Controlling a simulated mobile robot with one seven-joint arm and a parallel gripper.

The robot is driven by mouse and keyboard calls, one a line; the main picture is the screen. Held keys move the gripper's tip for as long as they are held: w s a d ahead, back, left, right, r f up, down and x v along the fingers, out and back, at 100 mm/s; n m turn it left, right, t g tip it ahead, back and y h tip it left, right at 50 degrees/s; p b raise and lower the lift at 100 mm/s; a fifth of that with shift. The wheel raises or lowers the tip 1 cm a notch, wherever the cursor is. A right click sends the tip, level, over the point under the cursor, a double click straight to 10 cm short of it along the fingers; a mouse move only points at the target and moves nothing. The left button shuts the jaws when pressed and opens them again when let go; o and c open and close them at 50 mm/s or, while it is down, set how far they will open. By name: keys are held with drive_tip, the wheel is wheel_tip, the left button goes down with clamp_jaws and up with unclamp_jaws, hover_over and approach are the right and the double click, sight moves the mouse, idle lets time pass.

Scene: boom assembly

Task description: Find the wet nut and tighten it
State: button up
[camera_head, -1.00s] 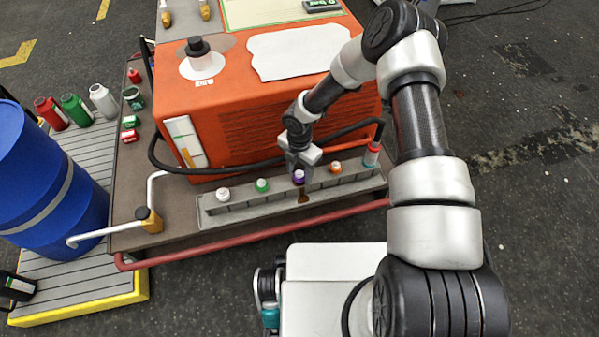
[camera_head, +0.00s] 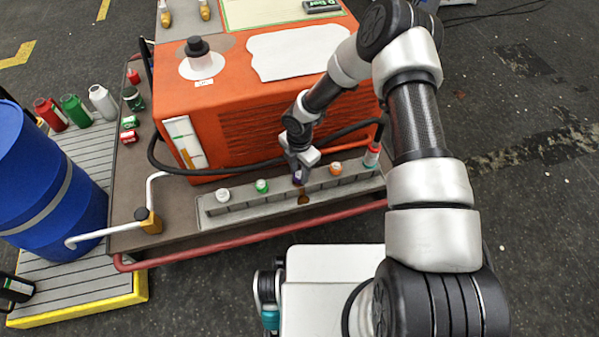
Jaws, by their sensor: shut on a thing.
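A grey manifold rail (camera_head: 240,205) carries a row of coloured nuts: white (camera_head: 222,195), green (camera_head: 262,186), purple (camera_head: 297,178) and orange (camera_head: 336,168). A brown wet stain (camera_head: 303,197) runs down the rail's front just below the purple nut. My gripper (camera_head: 299,174) points down at the purple nut and is shut on it. The gripper hides most of this nut. I cannot tell whether the nut is turned.
An orange machine (camera_head: 255,115) stands right behind the rail. A black hose (camera_head: 225,172) runs between them. A red pipe (camera_head: 250,237) runs along the front, and a blue drum (camera_head: 45,185) stands left.

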sight(299, 175)
drive_tip(key=m+b, duration=0.1)
drive_tip(key=m, duration=0.3)
drive_tip(key=shift+m+b, duration=0.55)
drive_tip(key=shift+m, duration=1.45)
drive_tip(key=o, duration=1.1)
drive_tip(key=shift+c, duration=0.2)
drive_tip(key=shift+r, duration=0.15)
wheel_tip(299, 175, up, 17)
drive_tip(key=p, duration=0.4)
drive_tip(key=shift+p, duration=0.4)
drive_tip(key=shift+r, duration=0.1)
